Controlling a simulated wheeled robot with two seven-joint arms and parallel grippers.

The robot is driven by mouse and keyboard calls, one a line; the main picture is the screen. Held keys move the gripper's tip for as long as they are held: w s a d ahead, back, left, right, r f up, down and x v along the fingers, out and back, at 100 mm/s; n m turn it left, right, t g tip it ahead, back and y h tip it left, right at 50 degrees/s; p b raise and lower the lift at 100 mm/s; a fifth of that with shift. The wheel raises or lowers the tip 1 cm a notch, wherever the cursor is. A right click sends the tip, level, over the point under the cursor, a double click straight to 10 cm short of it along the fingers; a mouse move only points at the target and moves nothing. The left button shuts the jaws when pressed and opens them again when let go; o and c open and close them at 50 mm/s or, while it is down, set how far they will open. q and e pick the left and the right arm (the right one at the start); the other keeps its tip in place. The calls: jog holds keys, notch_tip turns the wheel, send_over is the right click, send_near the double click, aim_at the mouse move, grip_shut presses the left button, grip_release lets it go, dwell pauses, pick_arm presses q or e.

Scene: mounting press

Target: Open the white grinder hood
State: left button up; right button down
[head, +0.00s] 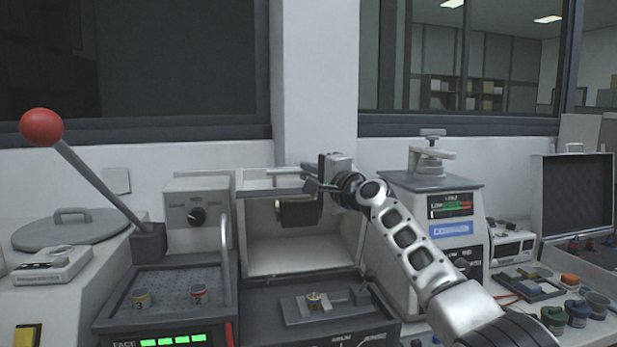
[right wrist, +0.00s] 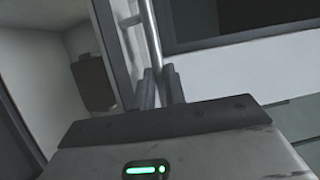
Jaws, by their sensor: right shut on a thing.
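The white grinder hood (head: 300,258) stands at the centre back of the head view. Its pale interior and a dark block (head: 299,212) inside are visible below a thin white-edged panel and dark bar (head: 268,192) along the top front. Whether a clear pane covers the front, I cannot tell. My right gripper (head: 316,186) is at the upper right of this front, by the bar's right end. In the right wrist view, its two fingers (right wrist: 159,88) are shut on a thin metal bar (right wrist: 150,38), apparently the hood's handle. My left gripper is out of view.
A red-knobbed lever (head: 42,127) rises at the left. A grey control box (head: 198,216) and a press-like machine (head: 432,190) flank the hood. A dark tray with a small fixture (head: 325,305) lies in front. Several jars and an open case (head: 577,192) are at the right.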

jog(key=shift+w+a+r, duration=0.1)
jog(key=shift+w+r, duration=0.1)
jog(key=shift+r, duration=0.25)
jog(key=shift+w+r, duration=0.15)
jog(key=shift+r, duration=0.3)
jog(key=c, duration=1.5)
grip_release()
jog(key=shift+s, duration=0.1)
jog(key=shift+o, duration=0.2)
jog(key=shift+f, duration=0.1)
jog(key=shift+f, duration=0.15)
jog(key=b+v, duration=0.2)
jog(key=v, duration=1.4)
jog(key=shift+r+b, duration=0.2)
jog(key=shift+b, duration=0.15)
